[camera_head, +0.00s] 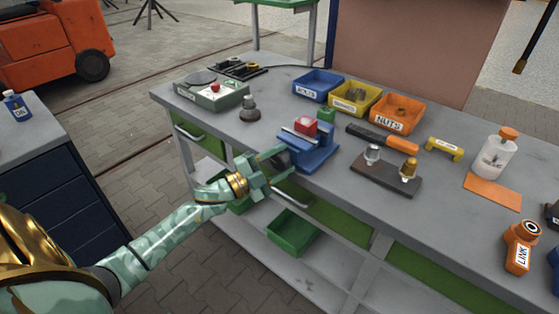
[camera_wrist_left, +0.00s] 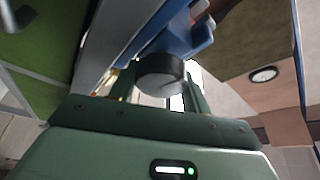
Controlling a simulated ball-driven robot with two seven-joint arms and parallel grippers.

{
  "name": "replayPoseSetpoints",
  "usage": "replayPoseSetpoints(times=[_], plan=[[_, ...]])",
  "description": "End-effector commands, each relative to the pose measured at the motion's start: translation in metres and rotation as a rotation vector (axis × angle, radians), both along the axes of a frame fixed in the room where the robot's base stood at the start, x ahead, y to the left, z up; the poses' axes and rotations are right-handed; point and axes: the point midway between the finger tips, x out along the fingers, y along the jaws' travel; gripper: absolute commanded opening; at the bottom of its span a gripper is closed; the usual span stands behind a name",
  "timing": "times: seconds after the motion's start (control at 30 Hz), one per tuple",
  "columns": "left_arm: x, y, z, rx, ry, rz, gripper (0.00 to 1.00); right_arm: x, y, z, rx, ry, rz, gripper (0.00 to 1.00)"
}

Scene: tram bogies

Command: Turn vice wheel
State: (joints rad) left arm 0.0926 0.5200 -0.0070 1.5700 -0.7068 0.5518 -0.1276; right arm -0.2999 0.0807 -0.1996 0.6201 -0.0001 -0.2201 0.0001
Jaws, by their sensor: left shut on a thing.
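A blue vice (camera_head: 322,152) stands at the front edge of the grey workbench (camera_head: 235,142), with a red block (camera_head: 305,125) at its jaws. My left gripper (camera_head: 275,163) is at the vice's front side, just past the bench edge. In the left wrist view, its two green fingers stand on either side of the dark round vice wheel (camera_wrist_left: 160,80) and are shut on it. The blue vice body (camera_wrist_left: 190,38) shows just beyond the wheel. In the head view the gripper hides most of the wheel. My right gripper is not in view.
Behind the vice stand blue (camera_head: 317,83), yellow (camera_head: 356,98) and orange (camera_head: 398,113) bins. To its right are a dark board (camera_head: 375,178) with two fittings, an orange-handled tool (camera_head: 385,138) and a white bottle (camera_head: 493,157). A grey-green box (camera_head: 212,95) stands left.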

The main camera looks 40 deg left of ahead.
Motion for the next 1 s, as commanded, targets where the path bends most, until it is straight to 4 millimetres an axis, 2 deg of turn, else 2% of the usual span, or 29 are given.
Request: replayPoseSetpoints(times=[0.3,0.33,0.4,0.63,0.73,0.87,1.0], plan=[[0.0,0.0,-0.002,0.001,0.003,0.0,0.25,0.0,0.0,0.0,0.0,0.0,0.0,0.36],[0.0,0.0,-0.002,0.001,0.003,0.0,0.53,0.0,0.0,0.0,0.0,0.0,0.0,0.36],[0.0,-0.001,-0.002,0.001,0.003,0.0,0.7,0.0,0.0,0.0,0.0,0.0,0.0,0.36],[-0.001,0.0,-0.001,0.001,0.002,0.0,0.7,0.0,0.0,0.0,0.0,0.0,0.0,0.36],[-0.007,0.003,-0.003,0.001,0.004,0.001,0.7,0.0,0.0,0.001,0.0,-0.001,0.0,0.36],[-0.028,0.012,-0.007,0.002,0.005,0.0,0.7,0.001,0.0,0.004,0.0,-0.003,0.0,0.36],[-0.063,0.028,-0.014,0.001,0.007,0.0,0.7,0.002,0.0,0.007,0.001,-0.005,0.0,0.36]])
